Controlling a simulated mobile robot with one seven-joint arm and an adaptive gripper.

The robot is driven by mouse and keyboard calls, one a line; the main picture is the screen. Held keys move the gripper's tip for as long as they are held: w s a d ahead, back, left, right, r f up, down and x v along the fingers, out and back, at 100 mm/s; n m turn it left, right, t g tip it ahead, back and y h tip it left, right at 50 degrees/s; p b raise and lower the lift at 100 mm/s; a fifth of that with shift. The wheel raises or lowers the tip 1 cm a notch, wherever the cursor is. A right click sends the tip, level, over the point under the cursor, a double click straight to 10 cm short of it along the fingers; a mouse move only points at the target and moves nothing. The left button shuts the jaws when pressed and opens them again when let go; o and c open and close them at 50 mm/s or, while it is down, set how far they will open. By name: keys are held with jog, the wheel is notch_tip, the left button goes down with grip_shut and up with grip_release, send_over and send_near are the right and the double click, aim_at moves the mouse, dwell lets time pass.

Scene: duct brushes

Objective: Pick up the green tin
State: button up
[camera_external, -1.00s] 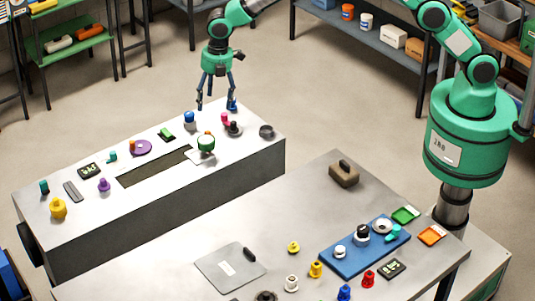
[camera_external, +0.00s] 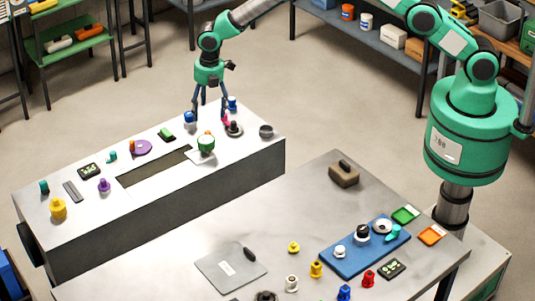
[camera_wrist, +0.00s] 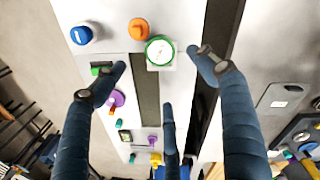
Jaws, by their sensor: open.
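The closest match to the green tin is a round green-rimmed thing with a white dial-like face (camera_external: 206,143), on a small white square plate on the long grey bench. It also shows near the top middle of the wrist view (camera_wrist: 160,53), upright and unobstructed. I cannot tell for sure that it is a tin. My gripper (camera_external: 208,116) is open and empty, with its dark blue fingers pointing down, above and slightly behind the green thing in the external view. In the wrist view, my spread fingers (camera_wrist: 158,76) have the green thing near the gap between their tips, not touching it.
An orange knob (camera_wrist: 138,28) stands close beside the green thing, and a blue knob (camera_wrist: 82,35) is nearby. A dark round knob (camera_external: 233,129) is to its right. A long slot (camera_external: 150,168) lies to its left. The bench's front edge is close.

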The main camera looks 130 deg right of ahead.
send_over(206, 139)
jog(key=shift+a+f, duration=0.15)
jog(key=shift+f, duration=1.85)
jog(key=shift+a+f, duration=0.1)
jog(key=shift+f, duration=1.85)
jog(key=shift+s+f, duration=0.1)
jog(key=shift+d+f+p, duration=0.15)
jog(key=shift+f+p, duration=0.5)
jog(key=shift+f, duration=1.9)
jog(key=shift+c, duration=0.2)
jog(key=c, duration=1.3)
jog(key=shift+r, duration=0.15)
jog(key=shift+c, duration=0.2)
jog(key=shift+r+b, duration=0.3)
jog(key=shift+r, duration=1.2)
jog(key=shift+s+r, duration=0.1)
jog(key=shift+r, duration=0.1)
jog(key=s+a+r+b, duration=0.1)
jog(key=s+a, duration=0.9)
jog(key=s, duration=0.2)
jog(key=shift+r, duration=0.2)
